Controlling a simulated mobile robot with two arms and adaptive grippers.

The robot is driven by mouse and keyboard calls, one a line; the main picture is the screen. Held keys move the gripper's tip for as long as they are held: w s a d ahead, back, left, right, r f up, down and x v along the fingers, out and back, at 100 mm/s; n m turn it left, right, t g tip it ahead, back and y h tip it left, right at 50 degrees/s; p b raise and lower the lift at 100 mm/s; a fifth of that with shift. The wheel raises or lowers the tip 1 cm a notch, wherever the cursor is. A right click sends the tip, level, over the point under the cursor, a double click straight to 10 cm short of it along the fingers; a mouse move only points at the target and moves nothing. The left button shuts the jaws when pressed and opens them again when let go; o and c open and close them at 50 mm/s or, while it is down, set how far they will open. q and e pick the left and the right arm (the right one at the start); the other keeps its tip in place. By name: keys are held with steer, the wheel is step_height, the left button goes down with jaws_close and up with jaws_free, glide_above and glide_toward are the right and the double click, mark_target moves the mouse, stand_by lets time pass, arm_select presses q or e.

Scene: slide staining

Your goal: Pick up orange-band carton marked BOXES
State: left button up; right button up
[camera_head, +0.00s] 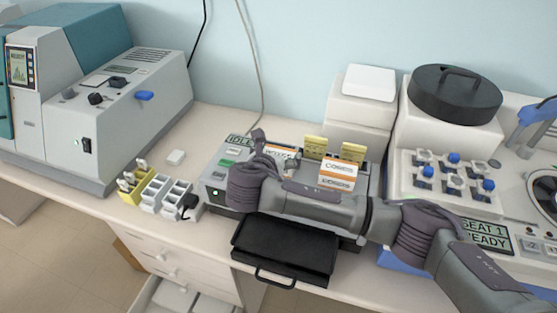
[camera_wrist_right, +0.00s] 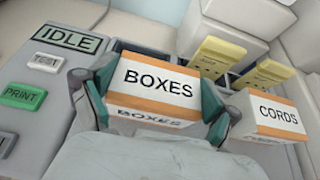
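The orange-band carton marked BOXES (camera_wrist_right: 158,85) is white with orange bands and black lettering. It sits between the two fingers of my right gripper (camera_wrist_right: 155,100), one close against each side; whether they press on it is not clear. In the head view the carton (camera_head: 281,153) is partly hidden behind my right gripper (camera_head: 262,160). A similar orange-band carton marked CORDS (camera_wrist_right: 277,113) stands to its right, and it shows in the head view too (camera_head: 338,172). My left gripper is not in view.
Two yellow cartons (camera_head: 315,146) (camera_head: 352,152) stand behind the orange-band ones. The grey device has an IDLE display (camera_wrist_right: 67,38) and a green PRINT button (camera_wrist_right: 22,96). A black tray (camera_head: 285,245) juts out in front. White blocks (camera_head: 160,190) stand left on the bench.

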steer(key=shift+c, duration=1.1)
